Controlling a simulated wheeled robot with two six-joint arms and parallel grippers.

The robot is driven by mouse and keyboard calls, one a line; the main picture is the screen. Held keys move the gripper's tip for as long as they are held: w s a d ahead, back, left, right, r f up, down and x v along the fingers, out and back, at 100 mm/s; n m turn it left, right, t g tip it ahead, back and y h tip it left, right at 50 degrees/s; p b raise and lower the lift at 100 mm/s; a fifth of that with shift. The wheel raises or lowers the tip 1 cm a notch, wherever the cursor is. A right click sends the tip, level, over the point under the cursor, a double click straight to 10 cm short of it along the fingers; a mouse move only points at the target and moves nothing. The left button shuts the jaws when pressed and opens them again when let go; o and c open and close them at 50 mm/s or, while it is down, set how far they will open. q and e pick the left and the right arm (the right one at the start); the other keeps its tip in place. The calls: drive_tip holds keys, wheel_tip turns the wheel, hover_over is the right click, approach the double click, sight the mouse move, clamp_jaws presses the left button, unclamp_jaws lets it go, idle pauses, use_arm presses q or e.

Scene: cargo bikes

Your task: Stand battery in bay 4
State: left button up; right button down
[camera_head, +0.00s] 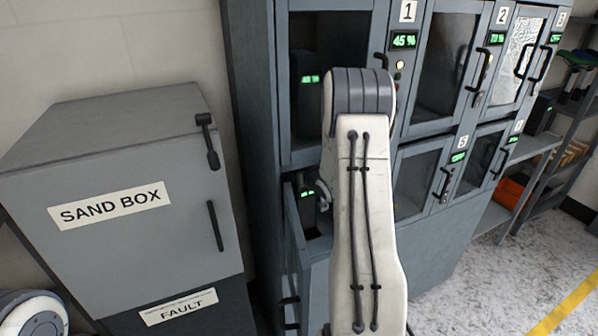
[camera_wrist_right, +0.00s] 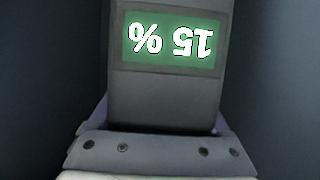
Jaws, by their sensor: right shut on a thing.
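The battery (camera_wrist_right: 170,95) is a dark block with a green display reading 15 %, upside down in the right wrist view. My right gripper is shut on it; the jaw tips are not clear. In the head view a dark block with a small green light, seemingly this battery (camera_head: 307,199), shows beside my white arm, at the opening of the lower left bay under bay 1. That bay's door (camera_head: 297,250) stands open. Its number is hidden behind my arm; its place fits bay 4. Whether the battery touches the bay floor is hidden. My left gripper is out of view.
Bay 1 (camera_head: 330,150), above, holds a unit with a green light. The other cabinet doors look shut; door 3 (camera_head: 522,48) has cracked glass. A grey sand box (camera_head: 130,165) stands at left. Shelves (camera_head: 575,110) stand at right, with open floor in front.

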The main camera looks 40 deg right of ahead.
drive_tip(key=shift+f, duration=1.1)
drive_tip(key=shift+f, duration=0.15)
drive_tip(key=shift+c, duration=1.2)
unclamp_jaws()
drive_tip(key=shift+f, duration=0.3)
drive_tip(key=shift+o, duration=1.2)
drive_tip(key=v, duration=1.2)
drive_tip(key=shift+r, duration=0.2)
drive_tip(key=shift+s, duration=0.15)
